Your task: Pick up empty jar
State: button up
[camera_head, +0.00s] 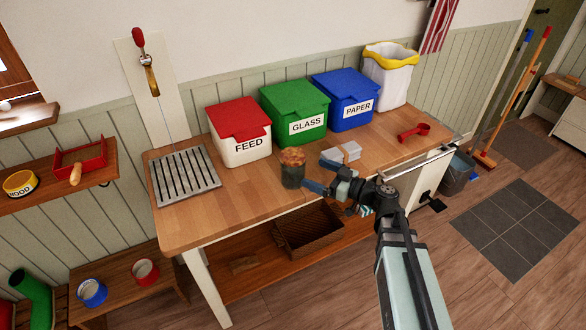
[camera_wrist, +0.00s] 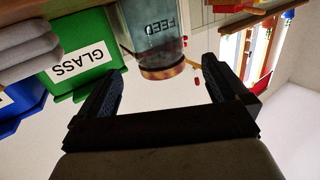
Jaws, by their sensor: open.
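The jar (camera_head: 292,176) is clear grey glass with a copper-brown lid, upright on the wooden worktop in front of the red and white FEED bin. My gripper (camera_head: 318,176) is open just to the right of the jar, its fingers pointing towards it. In the wrist view, which is upside down, the jar (camera_wrist: 150,32) shows beyond the gap between the two fingers of my gripper (camera_wrist: 161,68). The FEED lettering shows through its glass, and I see no contents in it. I cannot tell whether either finger touches the jar.
A white stack (camera_head: 342,152) lies close behind my gripper. The FEED bin (camera_head: 240,145), green GLASS bin (camera_head: 295,105) and blue PAPER bin (camera_head: 347,95) stand along the back. A metal grate (camera_head: 184,175) is at left, a red scoop (camera_head: 413,132) at right. The front-left worktop is clear.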

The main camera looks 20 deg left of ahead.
aim_at(302, 174)
jog(key=shift+s+a+f+m+t, duration=0.2)
jog(key=shift+a+f+m+t, duration=0.15)
jog(key=shift+a+t, duration=0.2)
jog(key=shift+s+a+f+m+t, duration=0.2)
jog(key=shift+a+m+t, duration=0.2)
jog(key=shift+t, duration=0.25)
jog(key=shift+a+f+m+t+h, duration=0.4)
jog(key=shift+f+m+t+h, duration=0.15)
jog(key=shift+t, duration=0.35)
jog(key=shift+x, duration=3.75)
jog(key=shift+c, duration=0.4)
jog(key=c, duration=0.9)
jog(key=shift+r, duration=0.1)
jog(key=shift+c, duration=0.2)
